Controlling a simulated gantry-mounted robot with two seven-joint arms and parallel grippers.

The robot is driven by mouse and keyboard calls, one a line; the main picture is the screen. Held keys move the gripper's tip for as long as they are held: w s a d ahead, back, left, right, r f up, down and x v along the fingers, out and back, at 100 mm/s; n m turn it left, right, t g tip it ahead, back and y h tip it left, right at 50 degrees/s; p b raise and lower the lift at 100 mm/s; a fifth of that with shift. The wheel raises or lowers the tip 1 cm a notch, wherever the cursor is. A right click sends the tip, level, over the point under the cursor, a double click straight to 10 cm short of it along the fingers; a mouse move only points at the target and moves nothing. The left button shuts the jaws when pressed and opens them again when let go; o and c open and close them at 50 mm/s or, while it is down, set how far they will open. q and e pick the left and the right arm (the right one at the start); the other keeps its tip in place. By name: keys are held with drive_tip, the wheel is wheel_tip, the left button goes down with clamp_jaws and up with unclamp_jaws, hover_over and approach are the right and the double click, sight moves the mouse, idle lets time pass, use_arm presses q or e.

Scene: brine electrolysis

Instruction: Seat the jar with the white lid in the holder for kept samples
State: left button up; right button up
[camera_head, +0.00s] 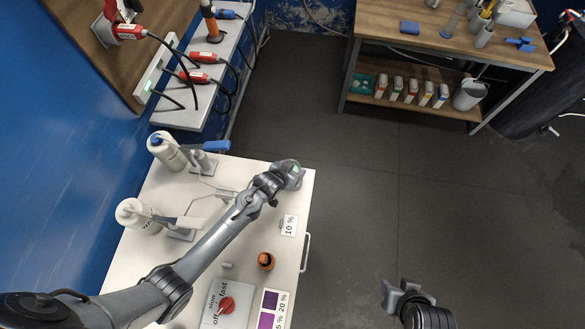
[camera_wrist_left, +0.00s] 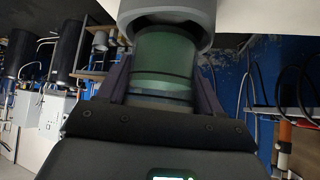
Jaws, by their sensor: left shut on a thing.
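My left gripper (camera_head: 290,172) is over the back right corner of the white table in the head view. It is shut on a jar (camera_wrist_left: 165,62), whose dark green body sits between the fingers in the left wrist view. In the head view the jar is mostly hidden by the gripper. My right gripper (camera_head: 402,293) is at the lower right, over the floor, with its fingers apart and empty. I cannot make out the holder for kept samples.
The white table (camera_head: 250,275) bears a small orange-topped jar (camera_head: 266,261), a 10 % card (camera_head: 290,226), a red-knobbed box (camera_head: 227,304), purple swatch cards (camera_head: 269,302) and white bottles (camera_head: 137,215). A wooden bench (camera_head: 450,52) stands at the back right. Open floor (camera_head: 370,200) lies between.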

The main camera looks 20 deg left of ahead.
use_arm(q)
drive_tip(key=shift+f, duration=0.55)
idle(0.4)
idle(0.6)
drive_tip(key=shift+s+a+f, duration=0.1)
drive_tip(key=shift+s+f, duration=0.05)
drive_tip(key=shift+f, duration=0.1)
idle(0.4)
drive_tip(key=shift+r+p, duration=0.2)
drive_tip(key=shift+p, duration=0.1)
drive_tip(key=shift+r, duration=0.15)
idle(0.7)
drive_tip(key=shift+p, duration=0.3)
drive_tip(key=shift+p, duration=0.3)
idle(0.8)
idle(0.4)
drive_tip(key=o, duration=1.4)
drive_tip(key=shift+c, duration=0.2)
